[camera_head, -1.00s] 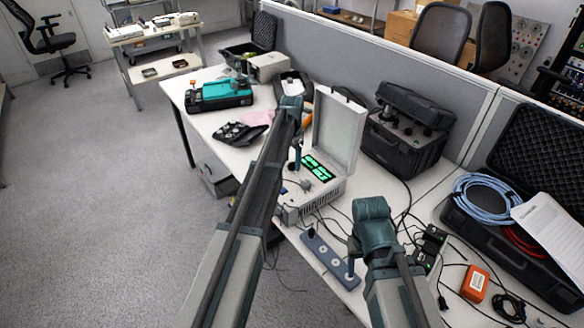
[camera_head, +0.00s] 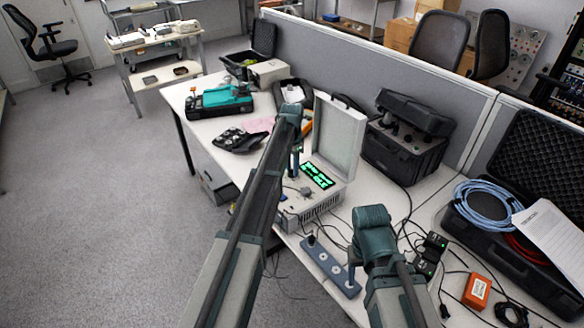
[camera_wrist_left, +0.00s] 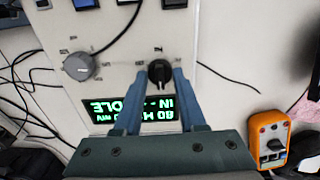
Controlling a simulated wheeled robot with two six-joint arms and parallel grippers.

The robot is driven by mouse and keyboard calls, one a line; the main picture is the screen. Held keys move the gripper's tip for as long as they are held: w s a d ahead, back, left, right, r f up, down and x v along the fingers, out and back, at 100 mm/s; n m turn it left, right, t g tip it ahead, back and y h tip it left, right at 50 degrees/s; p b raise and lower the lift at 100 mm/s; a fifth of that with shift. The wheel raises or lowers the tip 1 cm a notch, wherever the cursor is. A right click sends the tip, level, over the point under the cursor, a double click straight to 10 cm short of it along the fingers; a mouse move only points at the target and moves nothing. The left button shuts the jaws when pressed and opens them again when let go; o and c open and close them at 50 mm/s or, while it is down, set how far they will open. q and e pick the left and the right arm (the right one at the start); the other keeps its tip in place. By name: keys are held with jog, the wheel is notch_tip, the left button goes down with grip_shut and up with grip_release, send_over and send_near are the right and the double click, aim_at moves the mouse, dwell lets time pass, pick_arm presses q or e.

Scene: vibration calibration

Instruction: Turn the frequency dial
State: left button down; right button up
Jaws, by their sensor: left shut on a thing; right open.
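The calibrator (camera_head: 312,207) is a light grey case with its lid (camera_head: 338,135) open, standing on the desk. Its panel has a lit green display (camera_head: 318,175), which shows upside down in the left wrist view (camera_wrist_left: 130,108). A black dial (camera_wrist_left: 159,71) and a larger grey dial (camera_wrist_left: 78,66) sit on the panel. I cannot read which one is labelled frequency. My left gripper (camera_wrist_left: 160,76) is shut on the black dial, one finger on each side. In the head view my left gripper (camera_head: 295,165) is partly hidden by its arm. My right gripper (camera_head: 354,259) is open, near the power strip.
An orange box (camera_head: 477,291) and an open case with blue cable (camera_head: 484,208) are further right. A teal-topped case (camera_head: 220,101) is further back on the left.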

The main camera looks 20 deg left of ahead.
pick_arm(q)
jog(key=n, duration=0.5)
jog(key=shift+n, duration=0.4)
jog(key=n, duration=0.5)
jog(key=shift+n, duration=0.3)
dwell(0.3)
jog(key=shift+c, duration=2.4)
grip_release()
